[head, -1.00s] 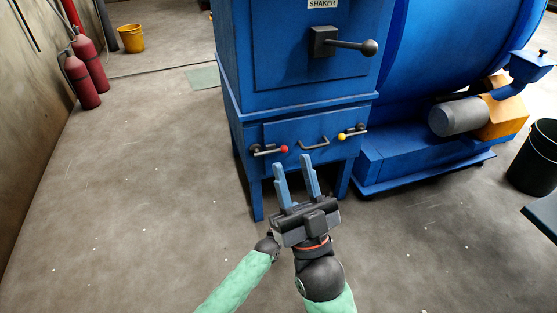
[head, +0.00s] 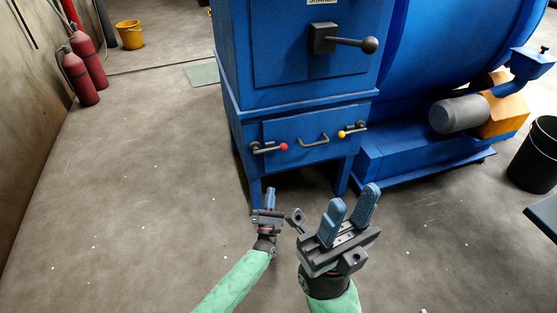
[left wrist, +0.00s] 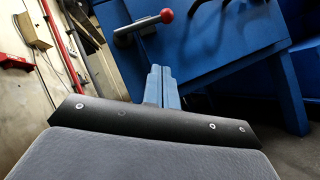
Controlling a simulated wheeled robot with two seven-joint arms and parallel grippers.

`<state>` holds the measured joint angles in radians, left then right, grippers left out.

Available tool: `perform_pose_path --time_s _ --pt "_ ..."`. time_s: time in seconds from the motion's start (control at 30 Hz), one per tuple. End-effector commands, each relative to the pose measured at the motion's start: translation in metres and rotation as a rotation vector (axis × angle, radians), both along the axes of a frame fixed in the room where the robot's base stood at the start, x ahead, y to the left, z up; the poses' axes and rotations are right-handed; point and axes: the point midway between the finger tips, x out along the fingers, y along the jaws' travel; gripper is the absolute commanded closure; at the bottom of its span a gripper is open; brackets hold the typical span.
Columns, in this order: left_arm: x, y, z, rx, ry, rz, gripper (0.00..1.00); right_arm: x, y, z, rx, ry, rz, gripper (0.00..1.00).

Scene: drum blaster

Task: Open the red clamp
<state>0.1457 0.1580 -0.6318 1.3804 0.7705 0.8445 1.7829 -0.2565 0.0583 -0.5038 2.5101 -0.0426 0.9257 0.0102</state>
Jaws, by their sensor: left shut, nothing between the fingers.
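The red clamp (head: 270,148) is a dark lever with a red ball end, at the left of the blue drawer front low on the blue cabinet. In the left wrist view the red ball (left wrist: 166,16) and its lever stand above my fingers, apart from them. My left gripper (head: 270,198) is in front of and below the red clamp. Its blue fingers are together with nothing between them. My right gripper (head: 350,212) is nearer the camera, to the right; its two blue fingers are spread apart and empty.
A yellow-ball clamp (head: 350,130) and a drawer handle (head: 314,141) are on the same drawer front (head: 300,125). A large lever (head: 350,42) is above. A blue drum machine (head: 450,60) stands right.

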Motion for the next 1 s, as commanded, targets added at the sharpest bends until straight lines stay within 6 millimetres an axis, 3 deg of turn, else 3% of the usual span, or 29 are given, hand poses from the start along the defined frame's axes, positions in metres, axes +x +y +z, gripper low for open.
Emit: perform_pose_path --time_s 0.33,0.83,1.0 --pt "0.010 -0.001 0.006 0.001 -0.001 0.001 1.00 0.000 0.000 -0.002 -0.003 0.002 -0.001 0.64" --pt "0.082 -0.009 0.050 0.002 -0.002 0.001 1.00 0.001 0.004 -0.016 -0.027 0.010 -0.008 0.64" --pt "0.091 -0.019 0.068 0.000 0.000 0.000 1.00 0.002 0.005 -0.018 -0.032 0.013 -0.010 0.64"
